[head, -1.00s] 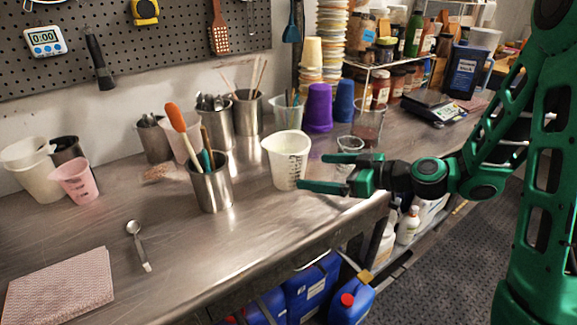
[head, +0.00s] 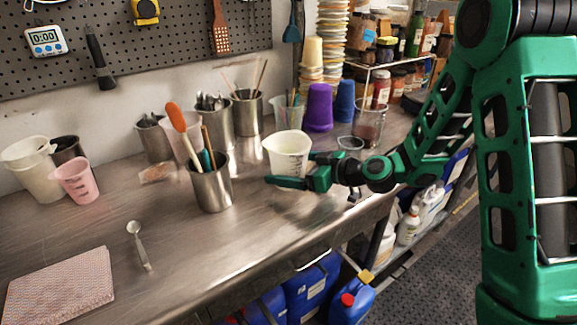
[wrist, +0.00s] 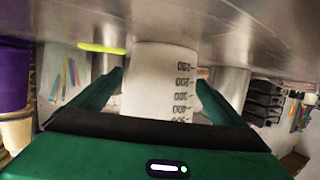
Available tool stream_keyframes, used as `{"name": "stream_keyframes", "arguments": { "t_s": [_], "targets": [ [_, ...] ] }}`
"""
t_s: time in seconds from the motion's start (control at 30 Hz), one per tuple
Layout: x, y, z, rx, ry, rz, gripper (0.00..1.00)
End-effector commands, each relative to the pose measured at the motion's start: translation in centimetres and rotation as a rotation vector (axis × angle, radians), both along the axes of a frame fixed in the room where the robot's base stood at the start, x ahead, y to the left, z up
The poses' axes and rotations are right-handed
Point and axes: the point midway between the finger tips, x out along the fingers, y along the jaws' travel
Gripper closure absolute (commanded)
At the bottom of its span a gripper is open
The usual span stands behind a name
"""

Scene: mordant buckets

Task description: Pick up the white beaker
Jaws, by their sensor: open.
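The white beaker (head: 288,145) stands upright on the steel bench in the head view, with its lower part partly hidden by my gripper. In the wrist view the white beaker (wrist: 160,80), with dark graduation marks, sits between the two green fingers. My gripper (head: 290,172) is open around the beaker, one finger on its near side and the other beyond it. In the wrist view my gripper (wrist: 158,92) shows a finger on each side, with a gap visible on the right; contact on the left is hard to tell.
A steel cup with utensils (head: 211,183) stands just left of the beaker. A clear cup (head: 350,144) stands to the right, near my wrist, and purple cups (head: 319,108) stand behind. The front middle of the bench (head: 205,255) is clear.

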Motion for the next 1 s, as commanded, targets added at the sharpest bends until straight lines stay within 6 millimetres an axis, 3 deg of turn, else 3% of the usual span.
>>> {"name": "stream_keyframes", "arguments": {
  "t_s": [0.27,0.53,1.0],
  "targets": [
    [0.19,0.17,-0.05,0.000,0.000,-0.002,0.05],
    [0.18,0.15,-0.04,0.000,0.000,-0.002,0.68],
    [0.20,0.19,0.47,0.002,-0.003,-0.001,0.68]
  ]
}}
